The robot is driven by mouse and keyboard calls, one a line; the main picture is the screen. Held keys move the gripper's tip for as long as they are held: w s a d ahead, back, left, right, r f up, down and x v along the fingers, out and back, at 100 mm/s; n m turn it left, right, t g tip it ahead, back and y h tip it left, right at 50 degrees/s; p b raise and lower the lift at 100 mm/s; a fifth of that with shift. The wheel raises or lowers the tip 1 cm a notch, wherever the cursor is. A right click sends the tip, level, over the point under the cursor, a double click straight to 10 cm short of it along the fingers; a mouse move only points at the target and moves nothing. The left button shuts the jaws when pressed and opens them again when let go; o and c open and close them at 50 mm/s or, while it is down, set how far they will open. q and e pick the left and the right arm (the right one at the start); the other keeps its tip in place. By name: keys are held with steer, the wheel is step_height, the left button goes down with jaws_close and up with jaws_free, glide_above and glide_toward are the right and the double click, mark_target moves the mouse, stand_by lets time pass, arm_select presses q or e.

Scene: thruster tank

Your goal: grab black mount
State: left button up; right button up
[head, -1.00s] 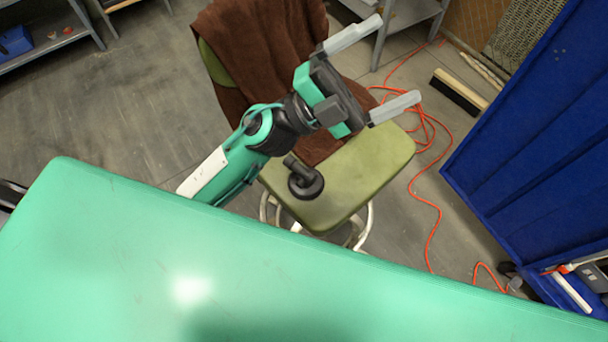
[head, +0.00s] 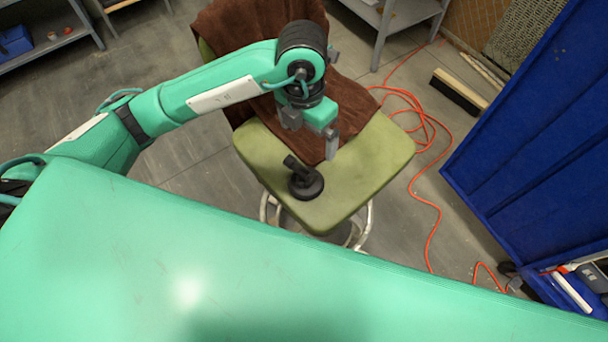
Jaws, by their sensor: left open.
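The black mount (head: 306,182) stands on the olive-green seat of a chair (head: 360,172). It has a round base and a short stub leaning up to the left. My left gripper (head: 328,145) comes in over the chair from behind the mount, pointing down, with one grey fingertip plainly visible. It is open and empty, above and a little to the right of the mount, apart from it in the picture. Its other finger is mostly hidden behind the gripper body. My right gripper is not in view.
A brown cloth (head: 345,105) hangs over the chair back and onto the seat. An orange cable (head: 437,215) lies on the floor to the right. A blue cabinet (head: 540,150) stands at the right. A grey shelf (head: 40,45) is at the top left.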

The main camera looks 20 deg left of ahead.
arm_select(q)
glide_above(300, 166)
steer(key=shift+y, duration=0.3)
steer(key=f, duration=0.7)
steer(key=shift+w+d+f, duration=0.2)
steer(key=shift+w, duration=0.15)
steer(key=shift+f, duration=0.5)
steer(key=shift+f+p, duration=0.25)
steer(key=shift+p, duration=0.15)
steer(key=f, duration=0.2)
steer(key=f+p, duration=0.1)
steer(key=f, duration=0.1)
steer(key=shift+s+a, duration=0.2)
steer(key=shift+s, duration=0.2)
steer(key=shift+f, duration=0.4)
steer(key=c, duration=1.1)
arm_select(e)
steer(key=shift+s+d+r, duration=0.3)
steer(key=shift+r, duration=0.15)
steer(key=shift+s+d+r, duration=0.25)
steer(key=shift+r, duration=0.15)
